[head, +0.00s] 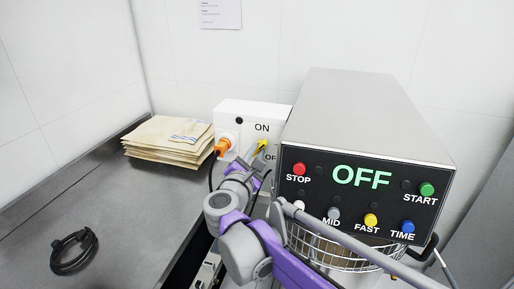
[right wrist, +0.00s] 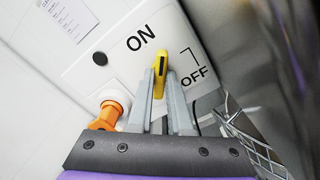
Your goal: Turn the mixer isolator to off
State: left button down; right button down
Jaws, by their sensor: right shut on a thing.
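The isolator is a white box (head: 232,113) with ON and OFF labels, on the counter left of the mixer (head: 362,130); the box (right wrist: 100,78) also shows in the right wrist view. Its yellow handle (right wrist: 159,78) is between the fingers of my right gripper (right wrist: 160,90), which is shut on it. In the right wrist view the handle's upper end lies between the ON and OFF labels. In the head view the handle (head: 262,144) and right gripper (head: 257,153) are small and partly hide the OFF label. My left gripper is out of view.
An orange plug (head: 221,148) sticks out of the box's left side. Paper sacks (head: 168,140) lie left of it, and a coiled black cable (head: 73,250) lies on the counter. The mixer's panel reads OFF above a wire guard (head: 330,252). The left counter is mostly clear.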

jog(key=shift+m, duration=0.6)
jog(key=m, duration=0.4)
jog(key=shift+m, duration=0.3)
jog(key=c, duration=0.7)
grip_release()
jog(key=shift+v, duration=3.55)
jog(key=shift+w, duration=0.1)
